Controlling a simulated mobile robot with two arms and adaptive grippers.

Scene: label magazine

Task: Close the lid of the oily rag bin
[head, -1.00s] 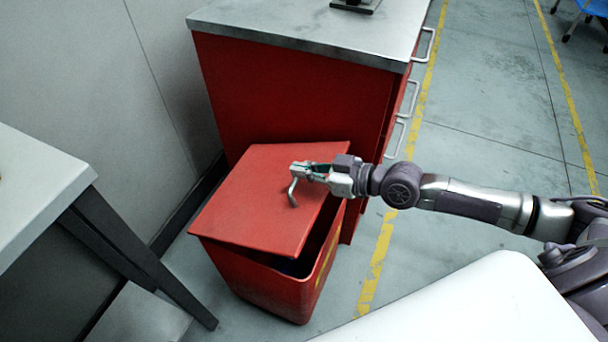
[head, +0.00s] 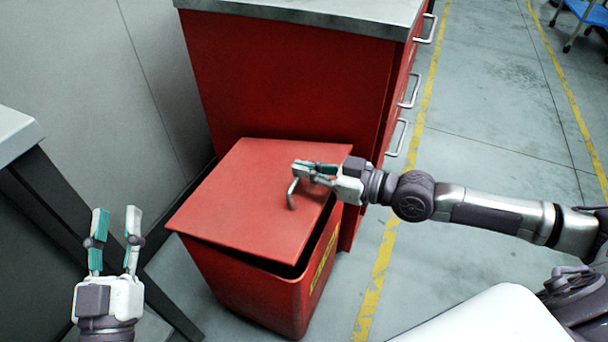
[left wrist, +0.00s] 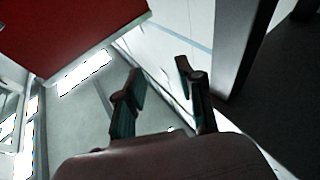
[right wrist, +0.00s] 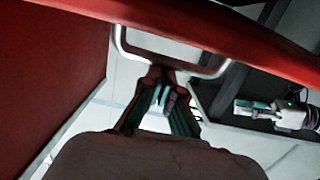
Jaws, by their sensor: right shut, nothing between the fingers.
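The red oily rag bin (head: 262,295) stands on the floor in front of a red cabinet. Its flat red lid (head: 245,190) sits slightly raised, with a narrow dark gap along the near edge. A metal handle (head: 292,197) is on the lid; it also shows in the right wrist view (right wrist: 122,42). My right gripper (head: 304,172) is shut and empty over the lid, its fingertips close beside the handle; contact is unclear. My left gripper (head: 115,211) is open and empty, left of the bin and apart from it.
A red cabinet (head: 290,85) with a grey top and side handles stands right behind the bin. A grey-topped table (head: 15,135) with dark legs is at the left, near my left gripper. Open floor (head: 490,120) with yellow lines lies to the right.

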